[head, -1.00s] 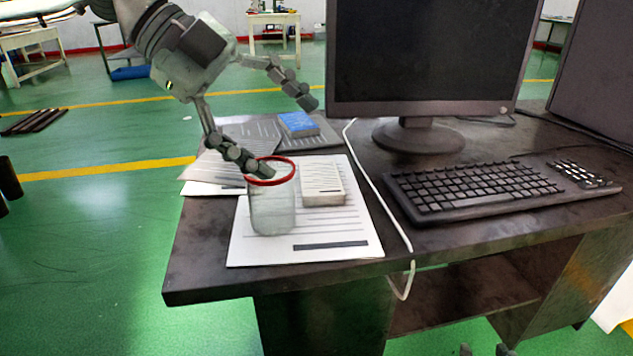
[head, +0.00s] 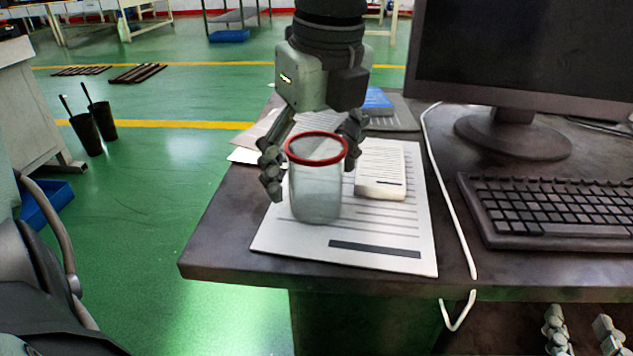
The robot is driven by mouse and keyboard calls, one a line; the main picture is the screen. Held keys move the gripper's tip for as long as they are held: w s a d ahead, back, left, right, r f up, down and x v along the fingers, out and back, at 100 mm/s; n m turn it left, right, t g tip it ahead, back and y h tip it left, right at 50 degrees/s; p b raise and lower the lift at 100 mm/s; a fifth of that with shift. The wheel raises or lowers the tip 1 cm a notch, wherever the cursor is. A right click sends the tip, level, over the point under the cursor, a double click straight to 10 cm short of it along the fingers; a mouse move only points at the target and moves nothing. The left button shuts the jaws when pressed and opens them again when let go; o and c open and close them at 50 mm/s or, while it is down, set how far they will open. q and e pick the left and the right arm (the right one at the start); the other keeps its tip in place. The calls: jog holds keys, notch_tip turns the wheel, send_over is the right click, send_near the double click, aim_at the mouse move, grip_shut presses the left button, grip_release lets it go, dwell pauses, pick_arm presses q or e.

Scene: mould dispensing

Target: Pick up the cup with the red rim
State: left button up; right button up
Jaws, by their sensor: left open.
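The clear cup with the red rim (head: 316,200) stands upright on a printed sheet (head: 385,257) near the desk's left end. My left gripper (head: 312,168) is open and reaches in from behind the cup. One finger is at the cup's left side and the other at its right side by the rim. I cannot tell whether either finger touches the cup. My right gripper (head: 581,331) shows only its two finger ends at the bottom right, apart and with nothing between them.
A small white box (head: 381,172) lies close to the cup's right. A white cable (head: 442,180) runs beyond it, with a keyboard (head: 550,212) and monitor (head: 530,50) to the right. A blue box (head: 376,99) lies behind. The desk (head: 222,236) has bare room at front left.

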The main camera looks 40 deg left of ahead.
pick_arm(q)
jog(key=shift+f, duration=0.25)
jog(key=shift+c, duration=0.6)
jog(key=c, duration=1)
